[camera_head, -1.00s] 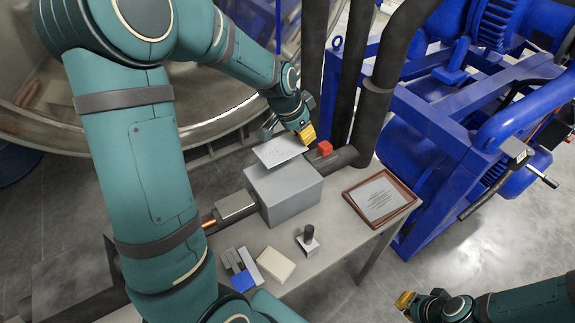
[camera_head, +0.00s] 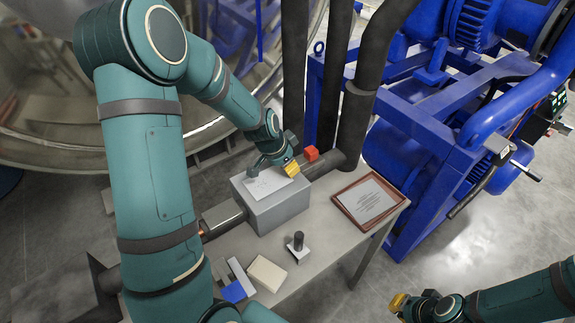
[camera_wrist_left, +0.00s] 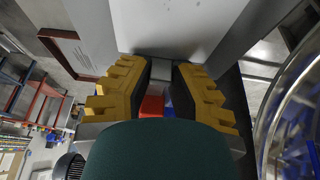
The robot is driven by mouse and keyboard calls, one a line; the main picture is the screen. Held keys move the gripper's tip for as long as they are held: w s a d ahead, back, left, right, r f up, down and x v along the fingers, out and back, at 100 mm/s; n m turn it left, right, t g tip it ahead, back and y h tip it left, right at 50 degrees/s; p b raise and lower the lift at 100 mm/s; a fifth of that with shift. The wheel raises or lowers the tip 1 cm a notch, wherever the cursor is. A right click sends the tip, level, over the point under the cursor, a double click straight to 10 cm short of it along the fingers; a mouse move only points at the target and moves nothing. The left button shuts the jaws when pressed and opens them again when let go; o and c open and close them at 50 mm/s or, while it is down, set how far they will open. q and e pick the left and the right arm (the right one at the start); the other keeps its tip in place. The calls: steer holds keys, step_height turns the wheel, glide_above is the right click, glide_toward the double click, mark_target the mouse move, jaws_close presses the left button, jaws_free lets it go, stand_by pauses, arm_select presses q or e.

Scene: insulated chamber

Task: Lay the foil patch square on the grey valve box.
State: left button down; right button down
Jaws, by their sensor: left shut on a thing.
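The foil patch (camera_head: 266,185) is a thin pale sheet with faint markings. In the head view it lies over the top face of the grey valve box (camera_head: 280,212), roughly in line with its edges. Whether it touches the box or hovers just above it, I cannot tell. My left gripper (camera_head: 274,168) is at the patch's far edge, shut on it. In the left wrist view the yellow fingers (camera_wrist_left: 160,78) close on a small grey piece at the edge of the pale patch (camera_wrist_left: 180,25). My right gripper (camera_head: 402,302) is away at the lower right; its opening is unclear.
A framed sheet (camera_head: 370,200) lies to the right. A black-knobbed stamp-like item (camera_head: 298,244), a cream block (camera_head: 267,273) and a blue block (camera_head: 233,291) lie in front.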

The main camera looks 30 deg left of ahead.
mark_target(274, 178)
arm_select(q)
steer(key=c, duration=1.3)
jaws_free()
steer(key=shift+f, duration=0.15)
steer(key=o, duration=0.3)
steer(key=shift+r, duration=0.35)
steer(key=p+v, duration=0.1)
steer(key=v, duration=1)
steer(key=shift+s+r, duration=0.2)
steer(key=shift+r, duration=0.15)
